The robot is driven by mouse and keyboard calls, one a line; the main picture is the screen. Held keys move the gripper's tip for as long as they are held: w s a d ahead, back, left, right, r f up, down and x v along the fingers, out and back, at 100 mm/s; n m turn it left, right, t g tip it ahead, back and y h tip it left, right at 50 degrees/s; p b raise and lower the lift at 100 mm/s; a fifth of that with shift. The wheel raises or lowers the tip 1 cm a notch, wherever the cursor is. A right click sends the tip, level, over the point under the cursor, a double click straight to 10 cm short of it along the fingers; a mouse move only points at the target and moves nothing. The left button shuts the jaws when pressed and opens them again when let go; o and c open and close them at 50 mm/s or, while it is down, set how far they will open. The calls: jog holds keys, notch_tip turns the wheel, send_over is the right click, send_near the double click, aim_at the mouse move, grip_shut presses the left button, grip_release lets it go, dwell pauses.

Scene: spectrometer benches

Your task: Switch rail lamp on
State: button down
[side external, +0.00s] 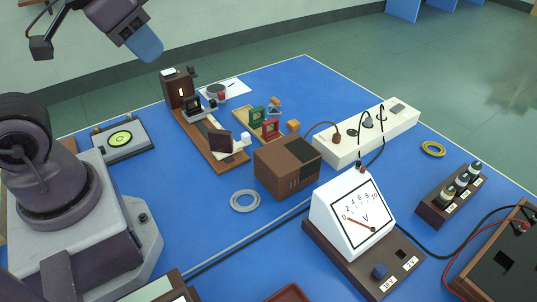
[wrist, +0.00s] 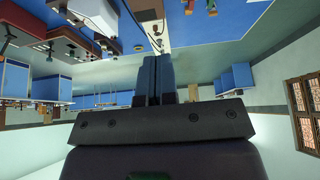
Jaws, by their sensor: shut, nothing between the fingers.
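The rail lamp appears to be the brown upright box (side external: 174,96) at the far end of the wooden rail (side external: 232,164), in the side view. A small pale slit shows on its face, and a white patch and a small black part sit at its top. I cannot tell which part is the switch or how it is set. My gripper (side external: 150,52), with blue fingers, is high above and left of the lamp, apart from it. In the wrist view my gripper (wrist: 153,68) is shut and empty, its fingers side by side.
The rail carries a dark holder (side external: 194,106) and a dark square plate (side external: 220,141). A short board with green and red holders (side external: 257,115) is to its right. A brown box (side external: 287,166), a white power strip (side external: 368,136) and a voltmeter (side external: 352,212) stand nearer. Blue table shows between.

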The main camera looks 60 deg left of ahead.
jog(key=shift+d+r, duration=0.1)
jog(key=shift+d, duration=0.1)
dwell(0.3)
jog(key=w+a+f+n+g+y, duration=0.1)
jog(key=a+n, duration=0.5)
jog(key=a, duration=0.6)
jog(key=w+a+f+n+g+y, duration=0.1)
jog(key=w+a+f+n, duration=0.3)
jog(key=a, duration=0.9)
jog(key=w+a+f+n+g+y, duration=0.1)
jog(key=w+a+f+n+g, duration=0.2)
jog(key=a, duration=0.9)
jog(key=w+n, duration=0.3)
jog(key=n, duration=0.1)
jog(key=shift+w+a+f+n+g, duration=0.15)
jog(key=shift+a+f+n+g, duration=0.15)
jog(key=shift+a+n, duration=0.1)
